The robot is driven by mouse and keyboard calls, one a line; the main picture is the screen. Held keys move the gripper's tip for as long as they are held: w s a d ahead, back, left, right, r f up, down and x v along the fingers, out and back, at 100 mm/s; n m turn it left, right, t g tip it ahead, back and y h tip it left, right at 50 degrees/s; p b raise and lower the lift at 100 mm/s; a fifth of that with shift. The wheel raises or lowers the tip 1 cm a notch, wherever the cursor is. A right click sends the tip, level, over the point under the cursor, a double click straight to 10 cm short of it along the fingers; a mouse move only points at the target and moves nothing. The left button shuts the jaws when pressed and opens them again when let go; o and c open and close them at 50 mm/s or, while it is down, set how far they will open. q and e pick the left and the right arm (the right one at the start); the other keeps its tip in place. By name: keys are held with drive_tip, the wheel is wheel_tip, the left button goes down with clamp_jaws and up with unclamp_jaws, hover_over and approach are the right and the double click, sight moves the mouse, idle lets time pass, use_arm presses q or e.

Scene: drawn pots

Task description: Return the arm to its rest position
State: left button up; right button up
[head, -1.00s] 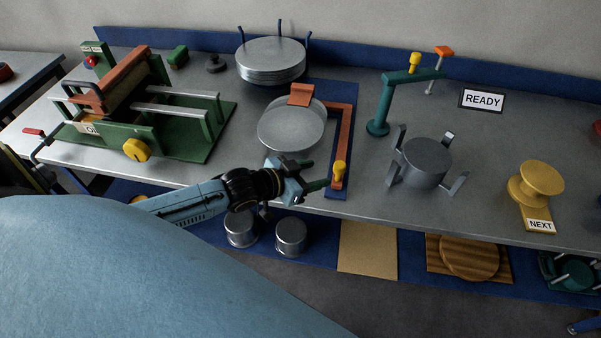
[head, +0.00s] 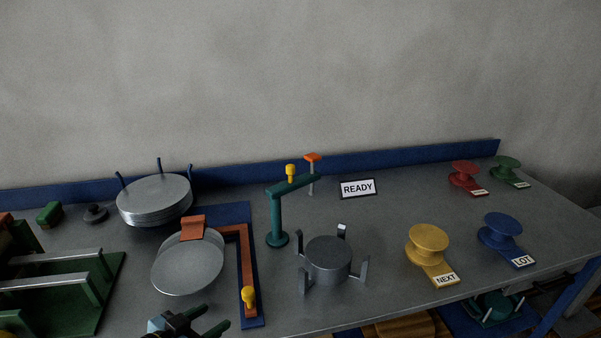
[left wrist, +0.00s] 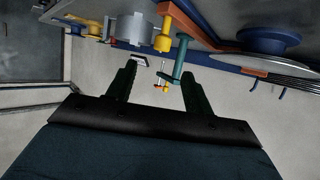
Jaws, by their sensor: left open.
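My left gripper (head: 206,320) shows at the bottom edge of the head view, in front of the round metal disc (head: 185,268) and left of the yellow knob (head: 249,296). Its two dark fingers are apart with nothing between them. The rest of my left arm is below the frame. In the left wrist view the open fingers of my left gripper (left wrist: 158,88) point at the wall and the bench fittings, which hang upside down at the top. My right gripper is not in view.
On the bench stand a plate stack (head: 154,199), a teal post (head: 276,215), a grey pot (head: 328,257) among upright brackets, and yellow (head: 428,239) and blue (head: 500,229) spools. A green-based press (head: 75,290) is at left. A READY sign (head: 358,188) stands behind.

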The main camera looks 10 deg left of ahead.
use_arm(q)
drive_tip(key=s+d+n+g+y, duration=0.1)
drive_tip(key=s+d+g+y, duration=0.2)
drive_tip(key=s, duration=0.7)
drive_tip(key=s+d+n+g+y, duration=0.1)
drive_tip(key=s+n+g+y, duration=0.1)
drive_tip(key=s+g, duration=0.55)
drive_tip(key=s+f+b, duration=0.2)
drive_tip(key=f+b, duration=0.2)
drive_tip(key=f, duration=1.3)
drive_tip(key=s+f+b, duration=0.3)
drive_tip(key=f+b, duration=0.1)
drive_tip(key=f, duration=1.4)
drive_tip(key=s+a+f+b, duration=0.2)
drive_tip(key=s+f+b, duration=0.3)
drive_tip(key=s+f, duration=1)
wheel_tip(320, 180, down, 4)
drive_tip(key=shift+s+a+f+m+g+b, duration=0.15)
drive_tip(key=shift+s+a+m+g+b, duration=0.05)
drive_tip(key=shift+a+m+g+b, duration=0.2)
